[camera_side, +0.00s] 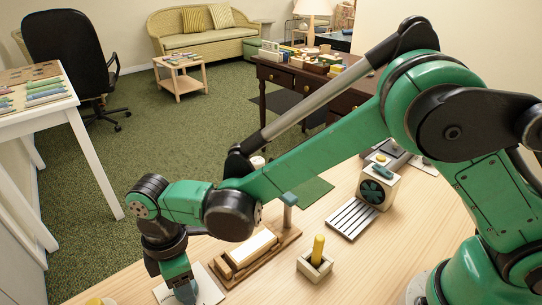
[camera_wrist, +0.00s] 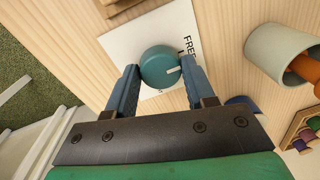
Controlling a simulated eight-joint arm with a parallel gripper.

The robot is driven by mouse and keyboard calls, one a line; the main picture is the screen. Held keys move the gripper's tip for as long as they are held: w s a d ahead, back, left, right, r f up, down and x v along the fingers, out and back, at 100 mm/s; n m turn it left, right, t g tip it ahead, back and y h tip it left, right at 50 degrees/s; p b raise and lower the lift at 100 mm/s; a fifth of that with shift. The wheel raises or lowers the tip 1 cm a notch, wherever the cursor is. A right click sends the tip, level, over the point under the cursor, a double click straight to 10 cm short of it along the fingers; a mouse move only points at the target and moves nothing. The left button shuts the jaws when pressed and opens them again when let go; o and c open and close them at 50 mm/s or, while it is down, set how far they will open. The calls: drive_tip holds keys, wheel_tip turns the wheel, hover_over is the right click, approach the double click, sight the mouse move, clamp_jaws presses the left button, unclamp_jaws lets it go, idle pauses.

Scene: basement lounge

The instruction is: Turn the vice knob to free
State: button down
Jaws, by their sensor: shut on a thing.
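The vice knob (camera_wrist: 158,66) is a round teal dial with a short white mark on its right side, in the wrist view. It sits on a white card (camera_wrist: 122,42) with dark lettering that reads "FREE" and part of another word, cut off by my right finger. My gripper (camera_wrist: 160,72) has its two blue fingers on either side of the knob, shut on it. In the side view my gripper (camera_side: 181,286) points down at the card (camera_side: 210,291), and the knob is not clearly seen. A wooden fixture (camera_side: 285,243) with a pale block stands just right of it.
A small box with a yellow peg (camera_side: 318,249), a slatted tray (camera_side: 352,219) and a cream device with a dark dial (camera_side: 379,186) stand farther right on the table. The wrist view shows a pale cup (camera_wrist: 268,52) and a rack of coloured pegs (camera_wrist: 301,128) at right.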

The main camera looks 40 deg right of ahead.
idle(0.5)
drive_tip(key=shift+c, duration=1.5)
unclamp_jaws()
drive_tip(key=shift+w+r, duration=0.15)
drive_tip(key=shift+r, duration=2.65)
